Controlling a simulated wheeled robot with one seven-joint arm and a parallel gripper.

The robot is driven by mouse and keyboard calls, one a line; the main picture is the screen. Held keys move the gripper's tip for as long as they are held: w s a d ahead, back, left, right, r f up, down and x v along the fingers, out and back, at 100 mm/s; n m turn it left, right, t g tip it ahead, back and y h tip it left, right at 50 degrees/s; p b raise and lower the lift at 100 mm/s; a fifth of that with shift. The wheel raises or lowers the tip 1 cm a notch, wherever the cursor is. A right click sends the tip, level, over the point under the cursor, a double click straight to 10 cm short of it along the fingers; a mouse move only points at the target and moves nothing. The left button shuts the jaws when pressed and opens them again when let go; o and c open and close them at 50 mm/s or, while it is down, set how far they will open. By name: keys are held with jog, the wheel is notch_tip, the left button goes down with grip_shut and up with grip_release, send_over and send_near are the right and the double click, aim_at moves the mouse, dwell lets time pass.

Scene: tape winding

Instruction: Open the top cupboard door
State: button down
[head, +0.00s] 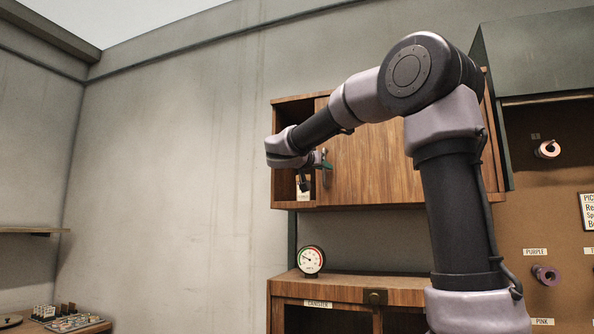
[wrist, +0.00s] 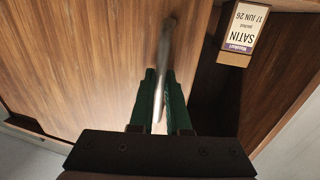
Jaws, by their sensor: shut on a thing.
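The top cupboard (head: 284,206) hangs on the wall and is made of brown wood. Its door (head: 375,165) covers the middle and right of the front in the head view; the left section stands open and dark. The door also fills the left of the wrist view (wrist: 75,60). My gripper (head: 321,161) is at the door's left edge. In the wrist view its green fingers (wrist: 160,92) are shut on the metal door handle (wrist: 164,60), one finger on each side. My arm hides part of the door in the head view.
A box labelled Satin (wrist: 243,30) stands inside the cupboard, beside the handle. A dial gauge (head: 311,261) stands on the lower cabinet (head: 345,288). A pegboard with tape rolls (head: 547,149) is at the right. The wall left of the cupboard is clear.

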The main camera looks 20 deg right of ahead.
jog(key=s+d, duration=0.3)
jog(key=d, duration=0.1)
jog(key=s+d, duration=0.2)
jog(key=d, duration=0.1)
jog(key=s+d, duration=0.3)
jog(key=d, duration=0.1)
jog(key=shift+s+d, duration=0.3)
jog(key=shift+d, duration=0.05)
jog(key=c, duration=1.2)
grip_release()
jog(key=shift+o, duration=0.2)
send_near(374, 165)
jog(key=v, duration=0.4)
jog(key=shift+s+a, duration=0.15)
jog(key=shift+s, duration=0.05)
jog(key=shift+f, duration=0.1)
